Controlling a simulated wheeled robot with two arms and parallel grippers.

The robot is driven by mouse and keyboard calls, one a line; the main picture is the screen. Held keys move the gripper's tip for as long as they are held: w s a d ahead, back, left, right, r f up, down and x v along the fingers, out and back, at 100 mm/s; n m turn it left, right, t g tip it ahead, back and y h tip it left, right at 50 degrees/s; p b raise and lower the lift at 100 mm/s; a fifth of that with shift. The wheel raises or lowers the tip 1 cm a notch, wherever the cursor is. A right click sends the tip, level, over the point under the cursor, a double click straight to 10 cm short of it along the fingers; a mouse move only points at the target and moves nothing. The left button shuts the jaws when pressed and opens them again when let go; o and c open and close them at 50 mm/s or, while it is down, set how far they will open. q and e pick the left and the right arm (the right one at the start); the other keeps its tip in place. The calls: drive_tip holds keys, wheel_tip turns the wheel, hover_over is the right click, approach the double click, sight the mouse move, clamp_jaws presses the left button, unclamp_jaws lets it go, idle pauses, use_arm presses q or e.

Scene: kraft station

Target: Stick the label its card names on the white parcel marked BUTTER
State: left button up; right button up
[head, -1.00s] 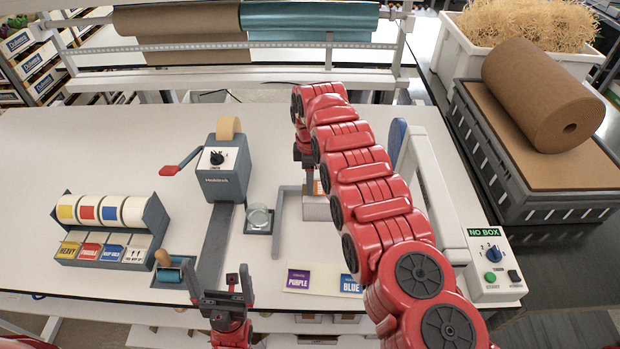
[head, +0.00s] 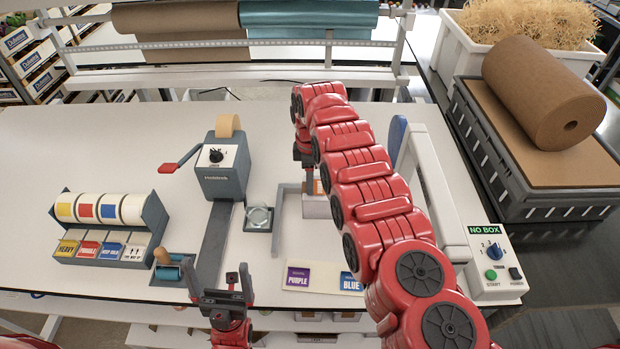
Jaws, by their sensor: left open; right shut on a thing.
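My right arm reaches across the table, and its gripper (head: 304,160) points down above a pale box-like thing (head: 316,208), perhaps the white parcel. My arm covers much of it, and no BUTTER marking can be read. A small orange patch shows just above it. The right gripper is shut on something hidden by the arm. My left gripper (head: 220,284) is open and empty at the table's front edge. A label dispenser (head: 152,225) at left has yellow, red, blue and white rolls, with HEAVY, FRAGILE, KEEP COLD and arrow-marked tags in front. I cannot make out the parcel's card.
A grey tape machine (head: 222,172) with a red crank stands mid-table. A small glass-like dish (head: 258,217) sits right of it. PURPLE (head: 299,277) and BLUE (head: 349,283) cards lie near the front edge. A white machine (head: 487,262) reading NO BOX stands at right. The table's back left is clear.

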idle(0.3)
drive_tip(key=o, duration=1.4)
drive_tip(key=shift+c, duration=0.2)
drive_tip(key=shift+r+p, duration=0.5)
drive_tip(key=shift+r, duration=1.75)
